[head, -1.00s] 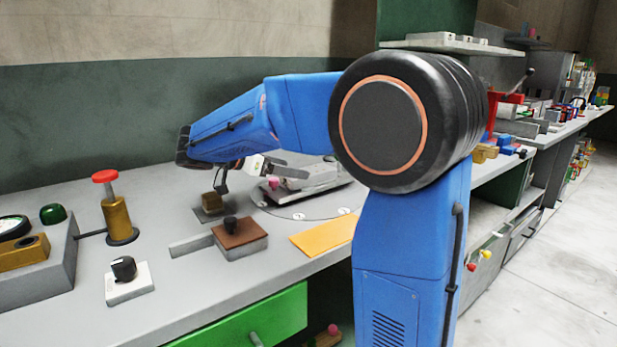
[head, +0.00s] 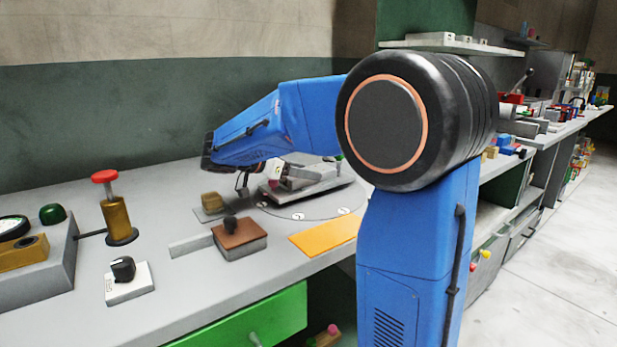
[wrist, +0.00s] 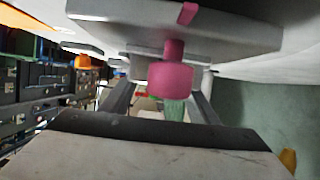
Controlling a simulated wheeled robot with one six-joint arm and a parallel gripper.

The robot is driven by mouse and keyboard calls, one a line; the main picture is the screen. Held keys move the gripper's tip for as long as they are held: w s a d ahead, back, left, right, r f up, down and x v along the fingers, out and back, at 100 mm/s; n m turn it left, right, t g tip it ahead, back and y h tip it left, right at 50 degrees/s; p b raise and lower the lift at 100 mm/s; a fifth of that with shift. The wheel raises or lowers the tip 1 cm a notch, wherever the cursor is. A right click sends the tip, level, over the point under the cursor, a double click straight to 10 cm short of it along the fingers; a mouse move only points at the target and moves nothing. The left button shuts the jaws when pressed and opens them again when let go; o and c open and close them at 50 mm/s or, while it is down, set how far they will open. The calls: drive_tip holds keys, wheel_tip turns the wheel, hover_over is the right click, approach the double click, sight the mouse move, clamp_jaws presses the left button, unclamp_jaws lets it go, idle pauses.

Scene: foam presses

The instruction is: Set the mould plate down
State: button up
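The mould plate, which I take to be the pale grey plate (wrist: 235,32) with a pink knob (wrist: 172,78), fills the top of the wrist view. A pink mark is on its edge. In the head view the grey plate (head: 318,184) appears over the round numbered turntable. Whether it rests fully there is unclear. My gripper (head: 291,174) is at the plate's left end. In the wrist view its fingers (wrist: 168,92) stand apart on either side of the knob, with a gap visible on the left. The fingertips are partly hidden.
A brown block with a dark knob (head: 240,238) and a brass-topped block (head: 211,203) stand left of the turntable (head: 318,212). An orange sheet (head: 325,236) lies in front. A red-topped brass post (head: 116,216) is further left. Bare bench lies around the front blocks.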

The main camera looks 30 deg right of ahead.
drive_tip(key=c, duration=0.5)
wheel_tip(320, 180, up, 10)
drive_tip(key=shift+r, duration=0.1)
idle(0.4)
idle(0.4)
